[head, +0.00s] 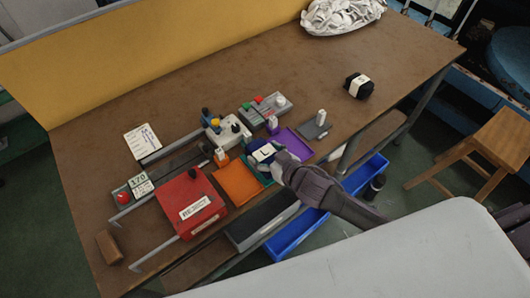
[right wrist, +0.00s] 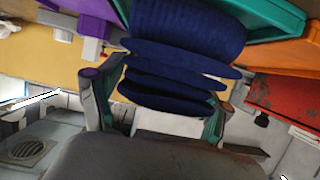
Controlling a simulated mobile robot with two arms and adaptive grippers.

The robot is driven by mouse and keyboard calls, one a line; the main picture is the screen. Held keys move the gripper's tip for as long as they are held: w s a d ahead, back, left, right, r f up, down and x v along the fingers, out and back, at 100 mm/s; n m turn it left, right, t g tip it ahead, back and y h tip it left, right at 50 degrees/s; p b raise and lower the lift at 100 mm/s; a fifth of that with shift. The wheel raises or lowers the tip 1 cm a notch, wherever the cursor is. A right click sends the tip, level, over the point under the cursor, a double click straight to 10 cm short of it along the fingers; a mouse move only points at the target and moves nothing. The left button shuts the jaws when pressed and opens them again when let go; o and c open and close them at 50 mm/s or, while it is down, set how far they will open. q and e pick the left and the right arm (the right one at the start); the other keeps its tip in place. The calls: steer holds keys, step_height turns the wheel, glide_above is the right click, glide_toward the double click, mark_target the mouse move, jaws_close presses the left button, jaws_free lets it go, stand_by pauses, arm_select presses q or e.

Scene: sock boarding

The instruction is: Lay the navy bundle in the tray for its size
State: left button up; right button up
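The navy bundle (head: 264,153) with a pale label is in my right gripper (head: 272,158), over or at the teal tray (head: 258,176). In the right wrist view the folded navy layers (right wrist: 185,60) sit between the two fingers of the gripper (right wrist: 158,90). The teal tray (right wrist: 265,14) shows behind the bundle there; whether the bundle touches its floor is hidden. The orange tray (head: 238,184) is to the left and the purple tray (head: 295,143) to the right. My left gripper is not in view.
A red box (head: 190,203) stands left of the orange tray. A button box (head: 266,108) and a grey-white device (head: 222,130) stand behind the trays. A dark banded bundle (head: 358,87) lies farther right. A white pile (head: 343,14) is at the back. The table's right side is mostly clear.

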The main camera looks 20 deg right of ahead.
stand_by(0.3)
steer(key=shift+r, duration=0.2)
steer(key=shift+b+v, duration=0.55)
steer(key=shift+v, duration=5.5)
